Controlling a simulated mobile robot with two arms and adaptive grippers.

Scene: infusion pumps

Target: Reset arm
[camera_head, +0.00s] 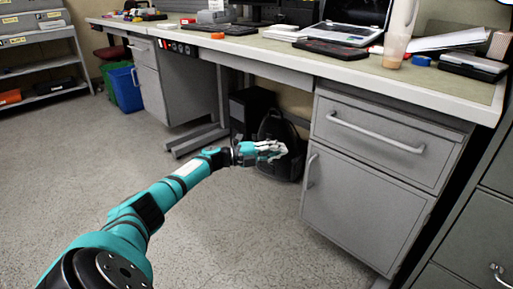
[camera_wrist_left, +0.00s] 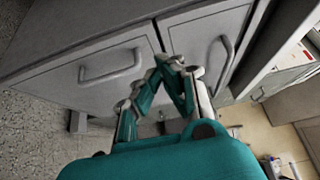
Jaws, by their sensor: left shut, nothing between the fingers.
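My left arm, teal and black, reaches in from the lower left of the head view. Its gripper (camera_head: 272,149) is in the air in front of the desk's open leg space, left of the grey drawer cabinet (camera_head: 358,183). In the left wrist view the gripper (camera_wrist_left: 168,62) shows with its fingertips together and nothing between them. Behind it there are grey fronts with handles. My right gripper is in neither view.
A long desk (camera_head: 330,72) carries a laptop (camera_head: 345,25), a bottle (camera_head: 398,35) and several small items. A black backpack (camera_head: 281,132) stands under it. Blue and green bins (camera_head: 125,88) and a shelf (camera_head: 40,55) are at the left. The floor at lower centre is clear.

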